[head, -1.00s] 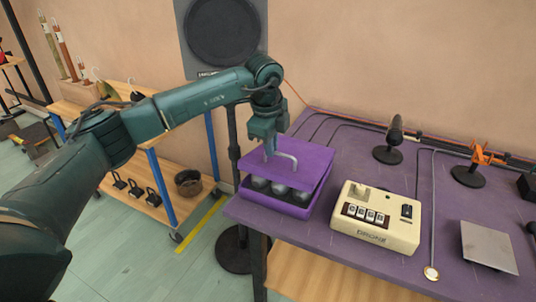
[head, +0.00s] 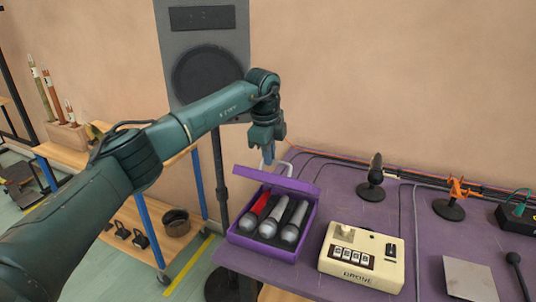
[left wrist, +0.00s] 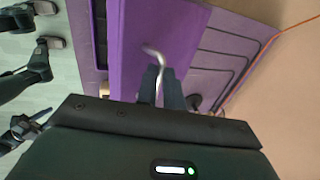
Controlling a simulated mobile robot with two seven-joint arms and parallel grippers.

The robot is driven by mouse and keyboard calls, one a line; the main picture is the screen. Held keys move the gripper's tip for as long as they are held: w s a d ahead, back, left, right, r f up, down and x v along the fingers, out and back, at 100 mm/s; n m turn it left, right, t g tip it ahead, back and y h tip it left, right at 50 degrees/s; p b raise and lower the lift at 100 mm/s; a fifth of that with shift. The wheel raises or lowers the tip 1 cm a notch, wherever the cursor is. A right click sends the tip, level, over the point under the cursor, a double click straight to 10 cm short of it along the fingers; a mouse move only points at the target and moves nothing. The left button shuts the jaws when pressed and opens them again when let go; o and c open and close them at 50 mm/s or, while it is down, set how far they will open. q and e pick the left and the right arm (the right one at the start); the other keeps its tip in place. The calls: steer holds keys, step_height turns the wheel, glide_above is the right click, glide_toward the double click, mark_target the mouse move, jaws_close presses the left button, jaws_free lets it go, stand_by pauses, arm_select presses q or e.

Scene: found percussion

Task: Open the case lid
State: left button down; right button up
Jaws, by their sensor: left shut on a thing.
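The purple case (head: 268,243) stands at the left end of the purple table. Its lid (head: 276,180) is raised at the back, tilted well up from the base. Inside lie three microphones (head: 290,232), one with a red body, in dark padding. My left gripper (head: 268,155) is above the lid's upper edge, shut on the grey lid handle (head: 287,167). In the left wrist view the handle (left wrist: 155,53) runs between the fingers, with the purple lid (left wrist: 125,55) beyond. My right gripper is not in view.
A cream drone box (head: 361,258) stands right of the case. A desk microphone (head: 373,180), an orange clip stand (head: 452,198) and a grey plate (head: 470,278) are farther right. A speaker (head: 205,65) on a stand is behind on the left.

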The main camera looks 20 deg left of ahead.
arm_select(q)
steer(key=shift+a+f, duration=0.3)
steer(key=shift+f, duration=0.15)
steer(key=c, duration=1.9)
jaws_free()
steer(key=shift+o, duration=0.7)
steer(key=shift+w+f, duration=0.2)
steer(key=shift+w, duration=0.05)
steer(key=shift+o, duration=1.2)
steer(key=shift+r, duration=0.2)
steer(key=b+v, duration=0.1)
steer(key=v, duration=1.2)
steer(key=shift+w+r, duration=0.1)
